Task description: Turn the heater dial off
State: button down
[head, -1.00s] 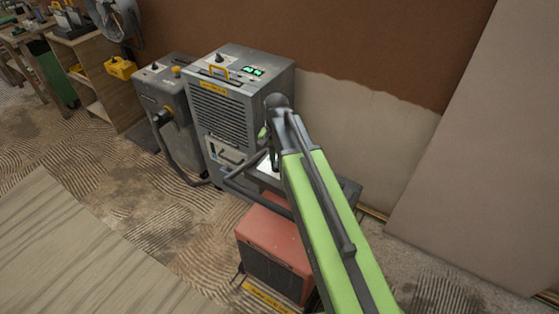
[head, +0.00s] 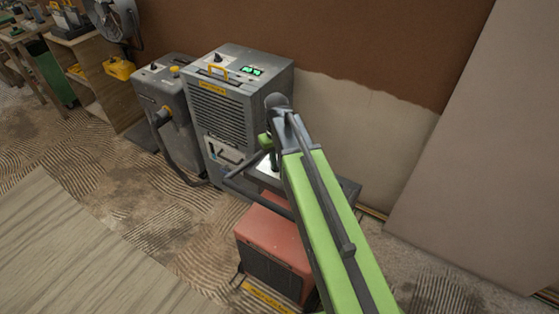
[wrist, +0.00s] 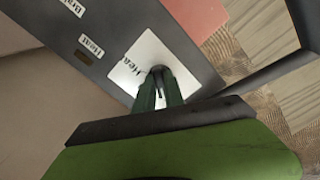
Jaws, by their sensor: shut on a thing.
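The red heater (head: 268,245) stands on the floor below my arm in the head view, under a dark panel. In the wrist view the dark panel (wrist: 105,18) bears a white plate (wrist: 148,52) printed with "Hea…", the rest covered. A small dark dial (wrist: 158,74) stands on this plate. My gripper (wrist: 160,88) is shut on the dial, its dark green fingers on either side of it. The fingers hide much of the dial, so its setting cannot be read. In the head view my gripper (head: 271,160) is at the panel, partly behind my arm.
A grey machine (head: 225,120) with a green display and yellow handle stands left of my gripper. A smaller grey unit with a hose (head: 165,95) is beyond it. A board (head: 480,160) leans at right.

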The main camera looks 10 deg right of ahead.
jog(key=shift+s+n, duration=0.15)
jog(key=shift+n, duration=0.15)
jog(key=c, duration=1.4)
grip_release()
jog(key=shift+c, duration=0.2)
notch_tip(320, 180, up, 17)
jog(key=p, duration=1.7)
jog(key=shift+r, duration=0.2)
